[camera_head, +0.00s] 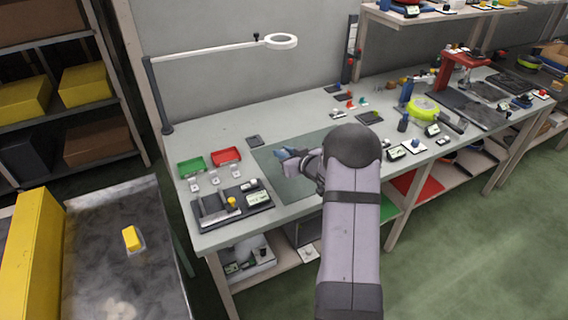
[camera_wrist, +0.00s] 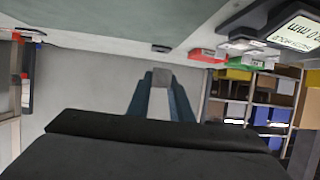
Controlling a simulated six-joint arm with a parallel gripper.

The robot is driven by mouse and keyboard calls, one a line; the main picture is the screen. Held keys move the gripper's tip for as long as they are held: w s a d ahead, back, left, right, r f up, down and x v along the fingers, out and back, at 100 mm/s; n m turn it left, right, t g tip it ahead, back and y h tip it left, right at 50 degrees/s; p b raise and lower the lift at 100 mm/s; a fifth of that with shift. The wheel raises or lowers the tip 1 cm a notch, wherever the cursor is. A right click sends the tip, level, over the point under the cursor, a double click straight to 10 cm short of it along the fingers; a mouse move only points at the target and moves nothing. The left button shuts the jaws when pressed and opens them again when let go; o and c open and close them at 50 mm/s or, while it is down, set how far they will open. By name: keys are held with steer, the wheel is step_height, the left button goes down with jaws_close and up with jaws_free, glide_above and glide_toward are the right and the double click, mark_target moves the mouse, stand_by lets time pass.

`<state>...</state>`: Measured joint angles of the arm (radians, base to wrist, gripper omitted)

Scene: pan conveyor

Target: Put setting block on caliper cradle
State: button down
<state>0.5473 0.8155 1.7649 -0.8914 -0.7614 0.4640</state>
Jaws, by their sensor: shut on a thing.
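My gripper (camera_head: 283,154) is over the dark mat on the bench, its blue fingertips pointing left. In the wrist view its two teal fingers are shut on a light grey block (camera_wrist: 160,97), which I take to be the setting block. In the head view the block cannot be made out. To the left, near the bench's front corner, a dark tray (camera_head: 262,205) carries grey metal parts, a yellow knob and small displays. It looks like the caliper cradle, but its details are too small to be sure. My gripper is apart from it.
A green bin (camera_head: 191,166) and a red bin (camera_head: 226,156) stand behind the dark tray, with small white tags before them. A magnifier lamp (camera_head: 281,41) overhangs the bench's back. Gauges and tools crowd the right. The dark mat (camera_head: 268,167) is mostly clear.

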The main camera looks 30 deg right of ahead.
steer(key=shift+r, duration=0.95)
